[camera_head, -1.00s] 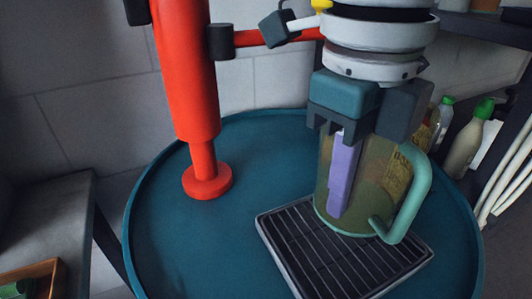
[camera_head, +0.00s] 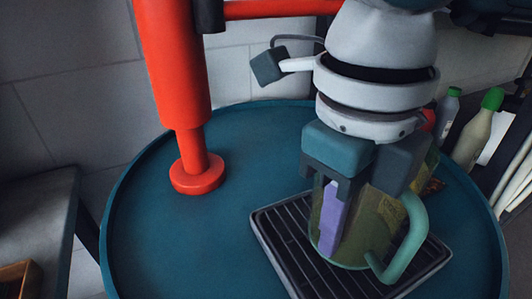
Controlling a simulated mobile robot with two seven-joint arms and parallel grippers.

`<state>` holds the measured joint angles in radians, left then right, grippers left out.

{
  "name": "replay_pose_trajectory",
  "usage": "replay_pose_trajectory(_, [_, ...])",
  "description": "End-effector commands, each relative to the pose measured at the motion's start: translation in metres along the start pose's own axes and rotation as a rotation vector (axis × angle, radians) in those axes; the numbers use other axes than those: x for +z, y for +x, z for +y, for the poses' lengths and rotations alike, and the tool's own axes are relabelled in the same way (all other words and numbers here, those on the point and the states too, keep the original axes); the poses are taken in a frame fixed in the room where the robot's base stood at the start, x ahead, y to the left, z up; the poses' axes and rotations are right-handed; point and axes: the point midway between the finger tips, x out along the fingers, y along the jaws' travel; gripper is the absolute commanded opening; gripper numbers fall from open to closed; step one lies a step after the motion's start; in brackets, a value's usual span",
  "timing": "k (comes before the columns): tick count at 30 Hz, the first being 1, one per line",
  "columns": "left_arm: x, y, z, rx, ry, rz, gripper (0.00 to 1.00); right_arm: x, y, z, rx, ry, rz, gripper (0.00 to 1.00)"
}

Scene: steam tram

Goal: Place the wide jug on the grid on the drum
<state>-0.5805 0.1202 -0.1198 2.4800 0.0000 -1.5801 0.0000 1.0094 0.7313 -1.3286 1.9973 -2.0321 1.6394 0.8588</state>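The wide jug (camera_head: 375,225) is transparent, yellowish-green, with a light green handle (camera_head: 409,240) on its right. It is upright, over the dark ribbed grid (camera_head: 282,242); its base appears to be on the grid, though exact contact is hard to tell. The grid lies on the teal round drum top (camera_head: 170,235). My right gripper (camera_head: 345,205) comes down from above at the jug's rim. A purple finger (camera_head: 331,220) shows against the jug's wall; the other finger is hidden, so its grip is not fully visible. My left gripper is not in view.
A red post (camera_head: 197,180) with a round foot stands on the drum, left of the jug. Bottles with green caps (camera_head: 472,138) stand behind at the right. A grey bench (camera_head: 35,225) is at the left. The drum's left part is clear.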

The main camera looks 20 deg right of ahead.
Motion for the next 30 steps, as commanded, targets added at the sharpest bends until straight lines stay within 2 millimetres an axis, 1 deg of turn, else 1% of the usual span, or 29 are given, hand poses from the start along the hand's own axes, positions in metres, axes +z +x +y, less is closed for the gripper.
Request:
replay_pose_trajectory(1, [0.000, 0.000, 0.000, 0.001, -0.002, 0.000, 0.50, 0.000, 0.000, 0.000, 0.000, 0.000, 0.000, 0.21])
replay_pose_trajectory(4, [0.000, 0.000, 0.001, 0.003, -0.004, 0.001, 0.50, 0.000, 0.000, 0.000, 0.000, 0.000, 0.000, 0.32])
replay_pose_trajectory(5, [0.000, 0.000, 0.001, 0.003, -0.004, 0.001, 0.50, 0.000, 0.000, 0.000, 0.000, 0.000, 0.000, 0.33])
replay_pose_trajectory(11, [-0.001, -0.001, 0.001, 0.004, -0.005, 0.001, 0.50, 0.000, 0.000, 0.000, 0.000, 0.000, 0.000, 0.33])
replay_pose_trajectory(14, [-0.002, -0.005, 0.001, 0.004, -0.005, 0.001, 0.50, 0.000, -0.005, 0.000, 0.000, 0.000, 0.000, 0.33])
replay_pose_trajectory(16, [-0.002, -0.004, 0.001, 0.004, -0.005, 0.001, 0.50, 0.001, -0.011, 0.000, 0.000, 0.000, -0.002, 0.33])
replay_pose_trajectory(20, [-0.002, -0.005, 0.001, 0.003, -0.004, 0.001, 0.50, 0.001, -0.036, 0.000, 0.000, -0.001, -0.005, 0.33])
replay_pose_trajectory(24, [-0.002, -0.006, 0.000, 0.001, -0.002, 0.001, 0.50, 0.002, -0.069, 0.000, 0.000, 0.000, -0.007, 0.33])
replay_pose_trajectory(27, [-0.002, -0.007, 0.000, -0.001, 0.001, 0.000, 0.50, 0.001, -0.091, 0.000, -0.001, -0.002, -0.006, 0.33])
replay_pose_trajectory(30, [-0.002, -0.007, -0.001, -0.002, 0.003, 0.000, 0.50, 0.001, -0.107, 0.000, -0.001, -0.001, -0.005, 0.33])
